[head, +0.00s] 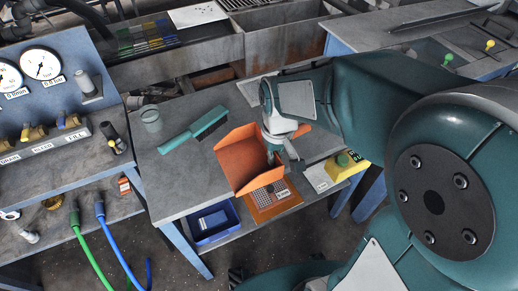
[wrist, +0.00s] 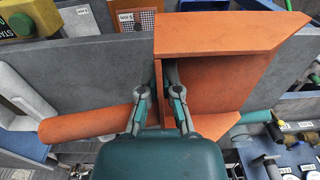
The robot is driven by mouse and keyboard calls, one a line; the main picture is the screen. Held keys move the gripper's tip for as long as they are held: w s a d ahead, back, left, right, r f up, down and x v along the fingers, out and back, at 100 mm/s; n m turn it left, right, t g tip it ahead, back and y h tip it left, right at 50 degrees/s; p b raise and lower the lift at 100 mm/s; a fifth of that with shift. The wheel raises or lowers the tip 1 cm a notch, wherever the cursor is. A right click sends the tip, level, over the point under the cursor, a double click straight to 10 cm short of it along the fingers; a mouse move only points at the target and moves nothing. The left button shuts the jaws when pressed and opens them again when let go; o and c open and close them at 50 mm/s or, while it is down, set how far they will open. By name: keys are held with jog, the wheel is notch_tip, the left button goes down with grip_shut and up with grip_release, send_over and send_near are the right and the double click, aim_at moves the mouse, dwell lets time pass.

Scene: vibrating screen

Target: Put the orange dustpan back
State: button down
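The orange dustpan (head: 240,160) is at the front edge of the grey table in the head view, tilted, with its pan opening to the left. In the wrist view, its pan (wrist: 215,80) is to the right and its round handle (wrist: 85,125) to the left. My gripper (wrist: 160,90) has its fingers on either side of the pan's rear wall, where the handle meets it, and seems shut on it. In the head view, my gripper (head: 277,150) is partly hidden behind the pan. The dustpan appears raised above the tabletop; the gap is hard to judge.
A yellow box with a green button (head: 347,163) is at the right. A blue bin (head: 212,222) and an orange board (head: 272,205) are lower down. A gauge panel (head: 50,75) is at left.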

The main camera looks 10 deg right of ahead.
aim_at(263, 152)
jog(key=w+f, duration=0.2)
jog(key=w+a+f, duration=0.1)
jog(key=w+f, duration=0.4)
jog(key=shift+a, duration=0.25)
jog(key=shift+w+f, duration=0.15)
jog(key=shift+f, duration=1.4)
jog(key=shift+f, duration=0.15)
jog(key=c, duration=0.8)
grip_release()
